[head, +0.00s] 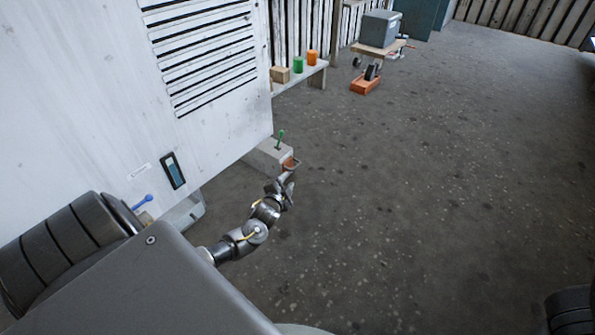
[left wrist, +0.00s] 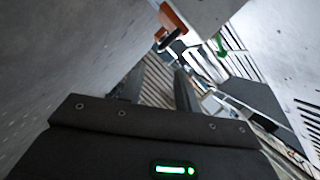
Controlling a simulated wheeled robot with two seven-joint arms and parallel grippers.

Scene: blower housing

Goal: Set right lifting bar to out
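An orange-brown piece (head: 291,164) sits at the near right end of a pale grey block at the foot of the white housing (head: 215,110). It looks like the lifting bar, but it is too small to be sure or to read its position. It also shows at the top of the left wrist view (left wrist: 173,20). My left gripper (head: 286,186) is just below and in front of this piece, seemingly apart from it. In the left wrist view its two dark fingers (left wrist: 160,88) stand apart with nothing between them. My right gripper is out of view.
A green lever (head: 280,139) stands on the grey block (head: 268,153). A blue handle (head: 143,202) is at lower left. A bench (head: 307,77) with a box and green and orange cylinders is behind, near a cart (head: 378,47).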

